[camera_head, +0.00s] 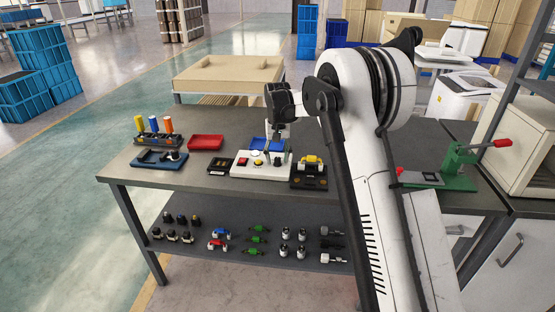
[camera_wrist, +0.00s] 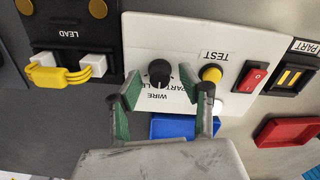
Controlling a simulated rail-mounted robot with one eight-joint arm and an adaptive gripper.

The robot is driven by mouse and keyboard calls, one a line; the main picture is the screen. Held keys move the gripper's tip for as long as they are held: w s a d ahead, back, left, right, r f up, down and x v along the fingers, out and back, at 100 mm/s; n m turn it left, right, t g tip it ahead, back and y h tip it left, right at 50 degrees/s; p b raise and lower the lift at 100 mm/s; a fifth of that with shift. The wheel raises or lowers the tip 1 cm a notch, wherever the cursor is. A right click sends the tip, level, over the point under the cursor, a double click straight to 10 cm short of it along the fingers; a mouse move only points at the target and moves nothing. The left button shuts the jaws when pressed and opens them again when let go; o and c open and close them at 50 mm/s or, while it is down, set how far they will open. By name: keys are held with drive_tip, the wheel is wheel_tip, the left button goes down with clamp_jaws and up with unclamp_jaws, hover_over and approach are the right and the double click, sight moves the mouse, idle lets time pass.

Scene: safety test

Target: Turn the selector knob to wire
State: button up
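The selector knob (camera_wrist: 159,74) is black and round, on a white panel (camera_wrist: 145,32) that also shows in the head view (camera_head: 247,170). The panel has WIRE, PART and TEST labels, seen upside down in the wrist view. A pale mark shows on the knob, but I cannot tell for sure which label it points to. My gripper (camera_wrist: 167,95) is open, with its green-padded fingers spread to either side of the knob and apart from it. The right finger's tip is close to the yellow button (camera_wrist: 211,74). In the head view my gripper (camera_head: 277,152) hangs over the panel.
A red rocker switch (camera_wrist: 252,77) and a black PART unit (camera_wrist: 294,77) are to the right. A black LEAD fixture with a yellow lead (camera_wrist: 62,76) stands left. Blue (camera_wrist: 171,128) and red (camera_wrist: 289,131) trays lie nearby. A green press (camera_head: 459,164) stands farther right in the head view.

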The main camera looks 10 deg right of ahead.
sight(278, 158)
wheel_tip(278, 158, up, 11)
drive_tip(key=shift+r, duration=0.2)
idle(0.4)
drive_tip(key=s+r+t, duration=0.2)
drive_tip(key=s+r, duration=0.4)
drive_tip(key=s, duration=0.5)
drive_tip(key=s+r+t, duration=0.1)
drive_tip(key=s+r, duration=0.5)
drive_tip(key=s, duration=0.6)
drive_tip(key=s+f+t, duration=0.2)
drive_tip(key=s+f, duration=0.2)
drive_tip(key=s, duration=0.7)
drive_tip(key=s+f+n+t, duration=0.1)
drive_tip(key=s+f, duration=0.4)
drive_tip(key=s, duration=0.7)
drive_tip(key=shift+s+t, duration=0.25)
drive_tip(key=shift+t, duration=0.35)
